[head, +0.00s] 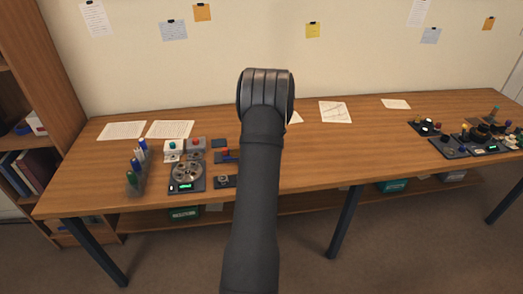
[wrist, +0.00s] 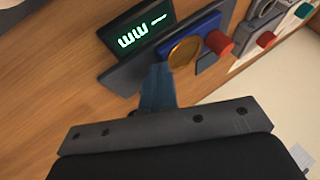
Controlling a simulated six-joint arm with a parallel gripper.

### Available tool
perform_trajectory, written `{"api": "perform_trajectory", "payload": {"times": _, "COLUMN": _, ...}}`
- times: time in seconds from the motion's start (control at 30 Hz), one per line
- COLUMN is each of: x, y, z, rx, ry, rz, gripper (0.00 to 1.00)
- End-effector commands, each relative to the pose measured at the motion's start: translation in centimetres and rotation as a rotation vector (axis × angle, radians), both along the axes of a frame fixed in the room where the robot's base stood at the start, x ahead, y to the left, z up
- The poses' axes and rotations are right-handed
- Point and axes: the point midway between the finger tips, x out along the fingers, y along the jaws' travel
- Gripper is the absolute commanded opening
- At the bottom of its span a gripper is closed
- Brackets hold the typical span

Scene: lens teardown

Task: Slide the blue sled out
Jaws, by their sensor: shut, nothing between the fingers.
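The blue sled (wrist: 203,27) shows in the wrist view, set in a long dark housing (wrist: 150,60). A round amber disc (wrist: 184,53) lies over its near side, and a red knob (wrist: 218,43) is at its right end. My gripper (wrist: 160,72) is shut and empty, with its blue-grey fingers pointing up the picture. The fingertips are close to the housing, just left of the amber disc. I cannot tell whether they touch it. In the head view my own arm hides the gripper, and the sled is too small to make out clearly.
A dark box with a green lit display (wrist: 138,33) stands beside the housing. In the head view, a reel device (head: 188,170) and a rack of coloured pens (head: 137,172) stand to the left. More devices (head: 470,135) stand at the far right. The wooden bench (head: 350,150) is mostly clear between them.

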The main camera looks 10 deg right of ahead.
Motion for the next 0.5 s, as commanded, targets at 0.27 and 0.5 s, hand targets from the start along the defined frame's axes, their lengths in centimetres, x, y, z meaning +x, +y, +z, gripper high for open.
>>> {"api": "perform_trajectory", "payload": {"times": 0.27, "x": 0.0, "y": 3.4, "z": 0.0, "rx": 0.000, "ry": 0.000, "rz": -0.001, "gripper": 0.00}}
{"api": "perform_trajectory", "payload": {"times": 0.5, "x": 0.0, "y": 3.5, "z": 0.0, "rx": 0.002, "ry": 0.001, "rz": 0.002, "gripper": 0.00}}
